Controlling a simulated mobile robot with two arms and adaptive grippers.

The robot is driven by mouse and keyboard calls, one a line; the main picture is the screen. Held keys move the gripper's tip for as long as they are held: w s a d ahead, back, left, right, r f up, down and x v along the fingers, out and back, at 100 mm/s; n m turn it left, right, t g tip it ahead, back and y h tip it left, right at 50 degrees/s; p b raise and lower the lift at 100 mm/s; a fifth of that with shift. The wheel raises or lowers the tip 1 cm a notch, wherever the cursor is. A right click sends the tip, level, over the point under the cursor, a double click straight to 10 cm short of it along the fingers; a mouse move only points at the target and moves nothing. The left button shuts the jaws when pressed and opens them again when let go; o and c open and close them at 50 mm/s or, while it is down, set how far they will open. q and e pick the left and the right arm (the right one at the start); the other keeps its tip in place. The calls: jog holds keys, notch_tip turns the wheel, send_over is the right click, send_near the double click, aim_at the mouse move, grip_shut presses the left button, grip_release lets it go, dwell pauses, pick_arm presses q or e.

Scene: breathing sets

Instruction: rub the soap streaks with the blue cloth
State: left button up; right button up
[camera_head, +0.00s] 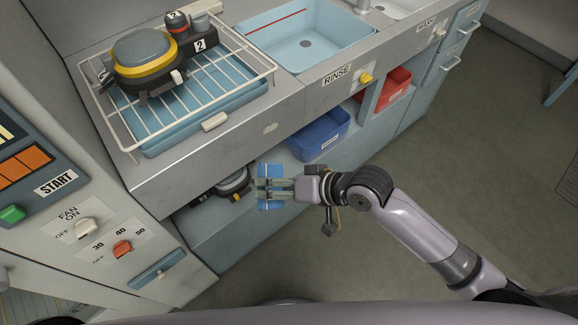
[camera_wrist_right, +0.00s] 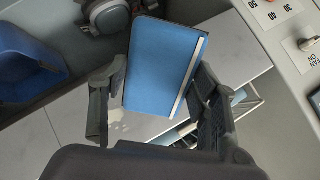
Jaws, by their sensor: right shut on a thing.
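The blue cloth (camera_head: 270,170) is a flat, folded-looking blue pad in my right gripper (camera_head: 263,188), at the front of the low shelf below the counter. In the right wrist view the cloth (camera_wrist_right: 158,62) lies between the two fingers of the right gripper (camera_wrist_right: 157,82), with a pale strip along its right edge. Faint whitish patches, possibly soap streaks (camera_wrist_right: 121,127), show on the pale surface near the left finger. I cannot tell whether the cloth touches that surface. My left gripper is not in view.
A dark mask part (camera_head: 233,183) sits on the low shelf just left of the gripper. A blue bin (camera_head: 320,135) and a red bin (camera_head: 394,88) stand to the right. Above are a wire rack (camera_head: 215,85) and the rinse basin (camera_head: 306,43). Open floor lies right.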

aim_at(277, 175)
jog(key=w+t+b, duration=0.1)
jog(key=w+f+m+t+y+b, duration=0.1)
jog(key=w+m+t+y+b, duration=0.1)
jog(key=w+t, duration=0.1)
jog(key=shift+f, duration=0.25)
jog(key=shift+w+d+f+m+t+h+b, duration=0.15)
jog(key=shift+w+m+t+b, duration=0.3)
jog(key=shift+w+t, duration=0.75)
jog(key=shift+w+r+m+t+h+b, duration=0.1)
jog(key=shift+w+m+t+b, duration=0.4)
jog(key=shift+w, duration=1.25)
jog(key=shift+w+d+f+m+t+h+b, duration=0.15)
jog(key=shift+w+m+t, duration=0.5)
jog(key=shift+w+t, duration=0.65)
jog(key=shift+x, duration=1.05)
